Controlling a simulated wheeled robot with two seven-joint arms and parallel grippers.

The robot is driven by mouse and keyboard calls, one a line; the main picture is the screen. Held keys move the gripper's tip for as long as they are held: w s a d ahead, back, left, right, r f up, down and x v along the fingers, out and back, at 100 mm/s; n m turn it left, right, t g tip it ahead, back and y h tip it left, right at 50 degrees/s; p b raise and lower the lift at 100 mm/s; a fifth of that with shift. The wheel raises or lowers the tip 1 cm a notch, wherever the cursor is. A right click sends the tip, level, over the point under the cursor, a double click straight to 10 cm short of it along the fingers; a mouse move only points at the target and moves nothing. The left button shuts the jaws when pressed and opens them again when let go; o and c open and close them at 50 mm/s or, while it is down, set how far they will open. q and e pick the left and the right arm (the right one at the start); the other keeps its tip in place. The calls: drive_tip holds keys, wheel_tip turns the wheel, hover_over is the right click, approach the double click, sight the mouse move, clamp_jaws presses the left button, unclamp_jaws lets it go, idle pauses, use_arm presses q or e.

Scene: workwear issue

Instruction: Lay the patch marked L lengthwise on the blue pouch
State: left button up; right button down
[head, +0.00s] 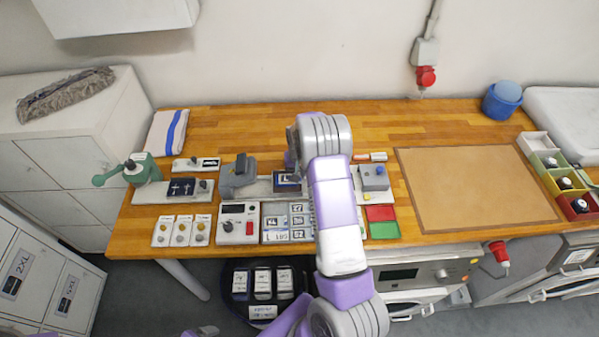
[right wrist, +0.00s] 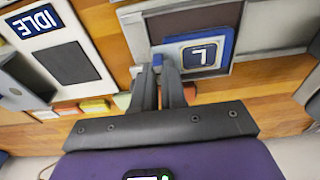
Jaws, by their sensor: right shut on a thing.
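The patch marked L (right wrist: 203,55), blue with a pale border, is at the tips of my right gripper (right wrist: 164,66), which is shut on its edge in the right wrist view. The blue pouch (right wrist: 228,37) shows behind the patch, in a pale frame with a grey plate. The patch overlaps the pouch; I cannot tell whether they touch. In the head view the pouch (head: 288,187) is partly hidden by my right arm, and the right fingertips are hidden. A small part of what appears to be my left gripper (head: 206,331) shows at the bottom edge; its jaws cannot be made out.
A grey press-like device (head: 238,177) stands left of the pouch. A tray of marked patches (head: 275,237) lies in front. A box labelled IDLE (right wrist: 65,60) is near the gripper. The brown mat (head: 465,185) on the right is clear. Red and green pads (head: 382,229) lie nearby.

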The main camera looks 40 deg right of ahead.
drive_tip(key=c, duration=1.2)
unclamp_jaws()
drive_tip(key=shift+f, duration=0.1)
drive_tip(key=shift+r+p, duration=0.3)
drive_tip(key=shift+r, duration=0.15)
drive_tip(key=r, duration=0.7)
drive_tip(key=s+a+r+b, duration=0.1)
drive_tip(key=r, duration=0.3)
drive_tip(key=shift+r, duration=0.25)
